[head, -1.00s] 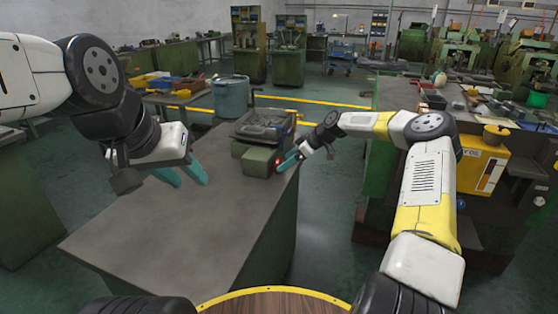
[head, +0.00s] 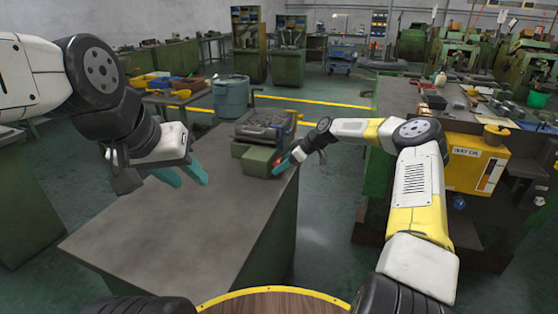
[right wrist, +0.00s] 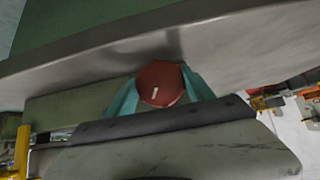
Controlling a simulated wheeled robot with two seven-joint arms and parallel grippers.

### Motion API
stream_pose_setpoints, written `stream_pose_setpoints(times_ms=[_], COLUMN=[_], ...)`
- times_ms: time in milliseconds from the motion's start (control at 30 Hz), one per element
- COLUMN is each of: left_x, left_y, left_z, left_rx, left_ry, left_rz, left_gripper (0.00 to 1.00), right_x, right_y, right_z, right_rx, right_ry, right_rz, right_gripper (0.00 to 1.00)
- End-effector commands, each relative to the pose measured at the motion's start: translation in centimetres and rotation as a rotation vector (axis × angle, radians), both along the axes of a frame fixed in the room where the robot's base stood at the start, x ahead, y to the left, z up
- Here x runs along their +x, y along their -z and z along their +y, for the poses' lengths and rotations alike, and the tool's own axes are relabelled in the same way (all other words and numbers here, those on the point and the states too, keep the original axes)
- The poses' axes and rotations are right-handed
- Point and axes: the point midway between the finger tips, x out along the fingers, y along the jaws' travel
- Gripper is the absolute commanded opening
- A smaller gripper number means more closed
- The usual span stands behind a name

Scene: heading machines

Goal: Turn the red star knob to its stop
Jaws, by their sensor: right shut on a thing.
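The red star knob (right wrist: 160,84) sits between the two teal fingers of my right gripper (right wrist: 161,95) in the right wrist view. A short white mark shows on its face. In the head view the knob (head: 277,162) is a small red spot on the side of a green block (head: 257,160) near the table's right edge. My right gripper (head: 284,165) is shut on it there. My left gripper (head: 184,176) hangs above the near left part of the table, fingers apart and empty.
The grey-topped table (head: 170,230) is mostly bare. A dark tray of parts (head: 265,125) stands behind the green block. A blue-grey bin (head: 231,95) is beyond the table. A bench with a yellow box (head: 475,165) stands at the right.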

Motion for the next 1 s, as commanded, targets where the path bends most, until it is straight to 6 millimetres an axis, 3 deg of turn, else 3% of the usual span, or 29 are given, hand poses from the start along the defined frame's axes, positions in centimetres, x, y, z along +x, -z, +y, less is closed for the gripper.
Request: stream_pose_setpoints(times_ms=[600, 1000], left_x=[0.0, 0.0], left_y=[0.0, 0.0], left_z=[0.0, 0.0], left_rx=[0.0, 0.0], left_ry=[0.0, 0.0], left_rz=[0.0, 0.0], left_gripper=[0.36, 0.36], right_x=[0.55, 0.42], right_y=[0.31, 0.17], right_z=[-0.15, -0.21], right_rx=[0.153, 0.187], right_ry=[0.007, 0.004], right_rz=[0.369, 0.451], right_gripper=[0.2, 0.2])
